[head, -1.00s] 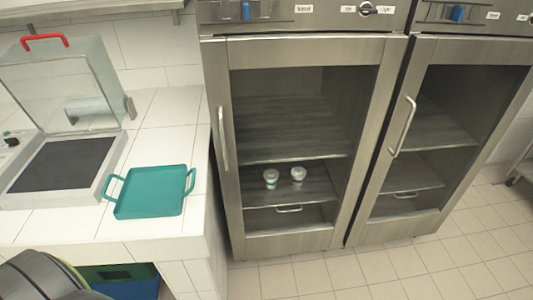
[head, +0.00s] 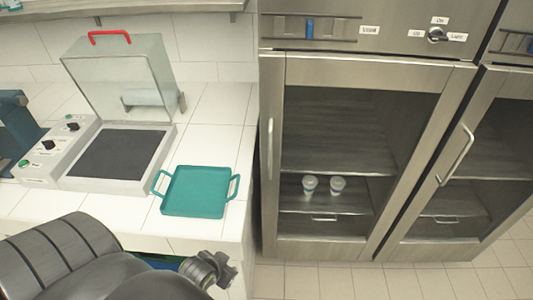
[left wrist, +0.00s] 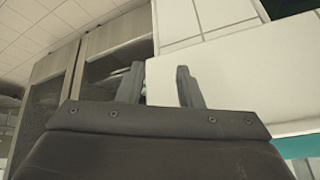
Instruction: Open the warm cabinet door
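Two steel cabinets with glass-panelled doors stand side by side in the head view; their labels are too small to read surely. The left cabinet door (head: 370,66) is shut, with a vertical handle (head: 270,148) on its left edge. The right cabinet door (head: 493,78) is also shut, with a slanted handle (head: 456,155). My left gripper (head: 222,270) is low in front of the counter, left of the cabinets and clear of both handles. In the left wrist view its two fingers (left wrist: 160,87) are apart with nothing between them. My right gripper is not in view.
A white tiled counter (head: 215,127) adjoins the left cabinet. It bears a teal tray (head: 195,190) and a press-like machine (head: 120,152) with a clear lid. Two small cups (head: 310,184) stand on a shelf behind the left door. Tiled floor (head: 310,282) before the cabinets is free.

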